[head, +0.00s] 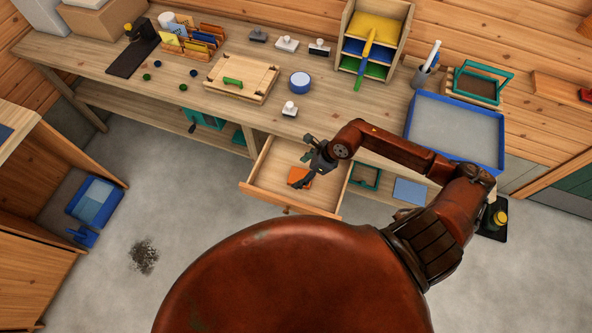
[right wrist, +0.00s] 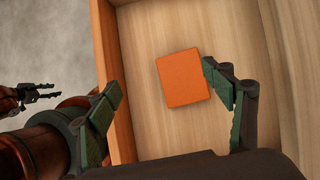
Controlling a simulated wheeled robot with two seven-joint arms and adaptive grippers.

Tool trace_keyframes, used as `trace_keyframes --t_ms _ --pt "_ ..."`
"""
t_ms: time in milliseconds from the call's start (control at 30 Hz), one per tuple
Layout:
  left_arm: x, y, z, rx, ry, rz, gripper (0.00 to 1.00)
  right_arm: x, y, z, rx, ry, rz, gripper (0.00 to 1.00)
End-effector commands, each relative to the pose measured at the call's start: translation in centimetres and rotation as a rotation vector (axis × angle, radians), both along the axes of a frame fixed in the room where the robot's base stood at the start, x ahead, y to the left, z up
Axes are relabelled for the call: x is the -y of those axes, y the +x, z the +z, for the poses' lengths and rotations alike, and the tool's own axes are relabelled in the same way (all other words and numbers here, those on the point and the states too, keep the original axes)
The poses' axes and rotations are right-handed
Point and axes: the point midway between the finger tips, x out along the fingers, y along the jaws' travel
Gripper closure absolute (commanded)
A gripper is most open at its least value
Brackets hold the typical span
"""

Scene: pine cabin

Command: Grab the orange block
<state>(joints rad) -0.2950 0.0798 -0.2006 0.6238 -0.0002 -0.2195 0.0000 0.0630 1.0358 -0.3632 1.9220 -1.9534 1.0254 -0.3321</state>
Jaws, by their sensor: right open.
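The orange block (head: 299,177) lies flat inside the open drawer (head: 262,181) under the workbench. In the right wrist view the whole top of the orange block (right wrist: 183,78) shows on the drawer floor, close to the drawer's wall. My right gripper (head: 303,171) is over the drawer, above the block. In the right wrist view the right gripper (right wrist: 161,80) is open and empty, with one finger on each side of the block in the picture. My left gripper (right wrist: 42,92) shows small at the left edge of that view; its opening is unclear.
A low shelf with a teal frame (head: 365,177) is right of the drawer.

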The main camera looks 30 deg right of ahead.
Motion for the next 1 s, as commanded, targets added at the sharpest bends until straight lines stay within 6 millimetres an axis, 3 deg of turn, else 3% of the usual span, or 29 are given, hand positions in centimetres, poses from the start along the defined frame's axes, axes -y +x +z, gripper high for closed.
trace_keyframes --t_ms 33,167,433,700,1000 --pt "0.0 -0.1 0.0 -0.001 -0.001 0.0 0.6 1.5 -0.1 -0.5 -0.011 -0.061 0.015 0.25" --pt "0.1 -0.3 0.0 -0.003 -0.001 0.001 0.6 3.1 -0.2 -1.7 -0.03 -0.131 0.033 0.25" --pt "0.0 -1.4 0.1 -0.017 0.0 0.003 0.6 2.3 0.5 -4.3 -0.03 -0.134 0.035 0.25" --pt "0.0 -1.3 0.3 -0.016 0.001 0.003 0.6 1.5 1.2 -7.9 -0.03 -0.131 0.033 0.25" --pt "0.0 -0.4 0.4 -0.005 -0.001 0.002 0.6 1.5 1.3 -8.6 -0.03 -0.133 0.032 0.25"
